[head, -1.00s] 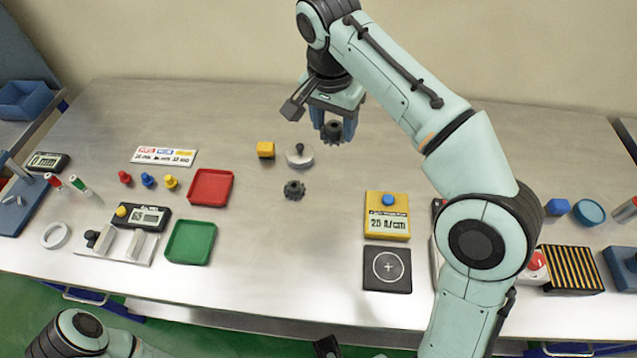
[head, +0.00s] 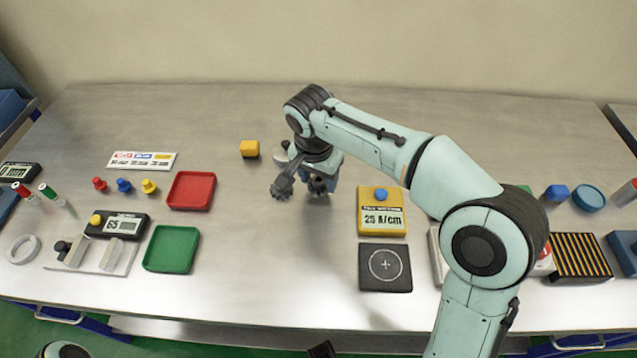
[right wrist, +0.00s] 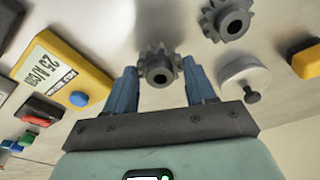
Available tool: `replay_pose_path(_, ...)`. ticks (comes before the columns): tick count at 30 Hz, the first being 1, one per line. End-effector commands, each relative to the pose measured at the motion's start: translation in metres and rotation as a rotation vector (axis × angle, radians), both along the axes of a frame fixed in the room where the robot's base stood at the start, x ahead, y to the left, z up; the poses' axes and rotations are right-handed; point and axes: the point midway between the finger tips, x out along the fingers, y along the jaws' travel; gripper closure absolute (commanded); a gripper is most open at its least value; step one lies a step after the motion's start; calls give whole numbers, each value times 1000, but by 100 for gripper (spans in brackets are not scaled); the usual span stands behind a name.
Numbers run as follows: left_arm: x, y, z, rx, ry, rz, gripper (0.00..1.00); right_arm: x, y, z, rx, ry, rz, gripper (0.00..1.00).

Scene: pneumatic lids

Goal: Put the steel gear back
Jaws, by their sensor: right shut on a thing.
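My right gripper (head: 319,188) is low over the middle of the table, pointing down. In the right wrist view its two fingers (right wrist: 161,84) are shut on a dark grey toothed gear (right wrist: 158,68) with a central hole. A second, similar grey gear (right wrist: 228,18) lies on the table beside the held one, apart from it. I cannot tell whether the held gear touches the table.
Red (head: 191,191) and green (head: 171,249) trays lie left. Bare table lies between green tray and pad.

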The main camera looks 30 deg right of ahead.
Motion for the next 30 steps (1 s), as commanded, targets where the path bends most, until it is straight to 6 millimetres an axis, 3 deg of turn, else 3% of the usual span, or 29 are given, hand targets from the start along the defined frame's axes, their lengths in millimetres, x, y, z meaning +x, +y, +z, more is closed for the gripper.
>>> replay_pose_path(4, 1, 0, -3, 1, -6, 1, 57, 0, 0, -17, -1, 1, 0, 91)
replay_pose_path(16, 2, 0, -5, 1, -8, 2, 57, 0, 0, -22, 0, 0, 0, 91)
replay_pose_path(17, 2, 0, -5, 1, -9, 2, 57, 0, 0, -22, 0, 0, 0, 39)
replay_pose_path(18, 2, 0, -5, 1, -8, 2, 57, 0, 0, -21, 0, 0, 0, 26)
replay_pose_path(19, 2, 0, -4, 1, -8, 2, 57, 0, 0, -21, 0, 0, 0, 20)
replay_pose_path(30, 1, 0, -2, 0, -4, 0, 57, 0, 0, -15, 1, -1, 0, 20)
